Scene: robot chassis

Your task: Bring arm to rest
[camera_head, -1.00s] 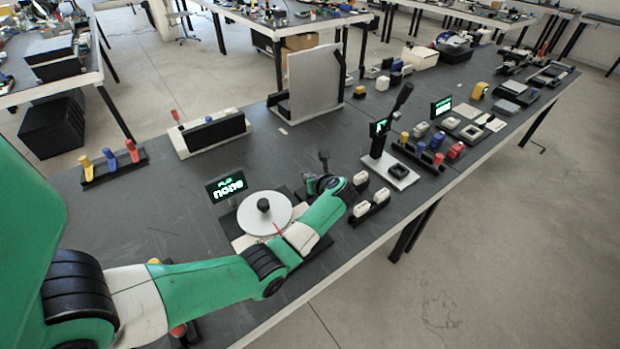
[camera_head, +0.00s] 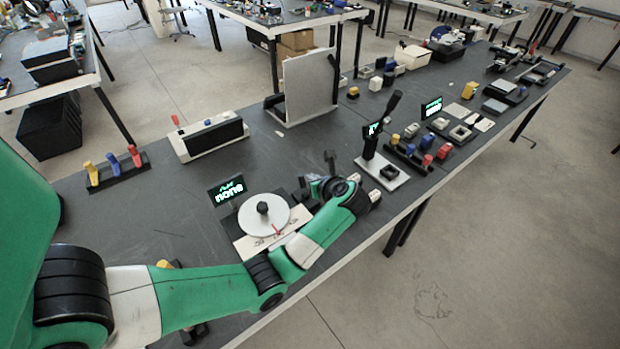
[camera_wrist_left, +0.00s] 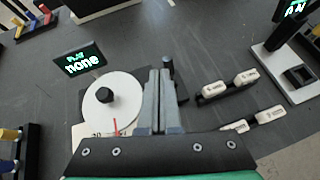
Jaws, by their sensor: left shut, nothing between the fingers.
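My left arm is green and white with black joints and comes in from the left in the head view. Its gripper (camera_head: 329,162) is above the dark table (camera_head: 175,232), just right of a white round dial (camera_head: 264,214) with a black knob. In the left wrist view the gripper (camera_wrist_left: 161,88) has its two grey fingers together, with nothing between them. The dial (camera_wrist_left: 107,99) with its red pointer lies left of the fingers there. My right gripper is not in view.
A small screen reading "none" (camera_head: 227,190) stands behind the dial. White blocks in black holders (camera_wrist_left: 229,88) lie right of the fingers. A lever stand (camera_head: 381,165) is farther right. A grey upright panel (camera_head: 310,86) stands behind. The table's front edge passes beneath my arm.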

